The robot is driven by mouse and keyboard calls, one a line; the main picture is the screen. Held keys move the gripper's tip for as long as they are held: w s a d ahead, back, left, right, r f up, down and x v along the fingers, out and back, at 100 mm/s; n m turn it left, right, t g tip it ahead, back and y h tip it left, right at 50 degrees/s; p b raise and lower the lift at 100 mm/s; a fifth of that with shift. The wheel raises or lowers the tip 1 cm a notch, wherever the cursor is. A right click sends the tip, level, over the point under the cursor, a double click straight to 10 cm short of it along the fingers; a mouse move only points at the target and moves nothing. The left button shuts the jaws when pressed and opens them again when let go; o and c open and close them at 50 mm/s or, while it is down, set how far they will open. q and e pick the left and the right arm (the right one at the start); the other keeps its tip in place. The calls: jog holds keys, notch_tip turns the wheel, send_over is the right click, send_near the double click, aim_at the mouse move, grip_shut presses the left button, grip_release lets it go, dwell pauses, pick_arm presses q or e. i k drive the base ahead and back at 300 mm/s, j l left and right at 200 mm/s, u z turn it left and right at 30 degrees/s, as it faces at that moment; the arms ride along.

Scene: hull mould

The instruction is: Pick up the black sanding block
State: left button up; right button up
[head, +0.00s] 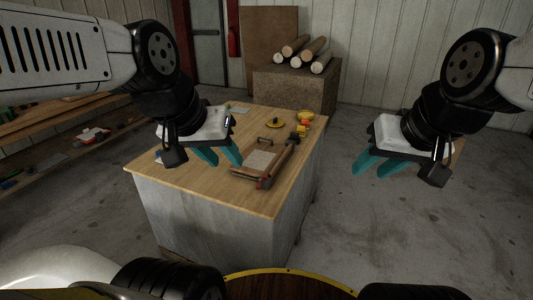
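Several small things lie on the wooden-topped workbench (225,190). My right gripper (377,172) is also open and empty, out over the floor to the right of the bench. The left gripper hides part of the bench top.
The wooden frame (262,162) with red-tipped parts lies mid-bench. Logs (302,52) rest on a box at the back. Shelves (65,150) with tools stand left. The right floor is clear.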

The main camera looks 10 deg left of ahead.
aim_at(294, 135)
jog(key=i+l, duration=0.1)
jog(key=l, duration=0.25)
jog(key=i+l+u, duration=0.1)
jog(key=l, duration=0.25)
jog(key=i+l, duration=0.15)
jog(key=l, duration=0.2)
jog(key=i+l, duration=0.1)
jog(key=l, duration=0.25)
jog(key=i+l+u, duration=0.3)
jog(key=i+l, duration=0.55)
jog(key=i+j+u, duration=0.1)
jog(key=i, duration=0.3)
jog(key=i+j, duration=0.15)
jog(key=i, duration=0.3)
jog(key=u, duration=0.05)
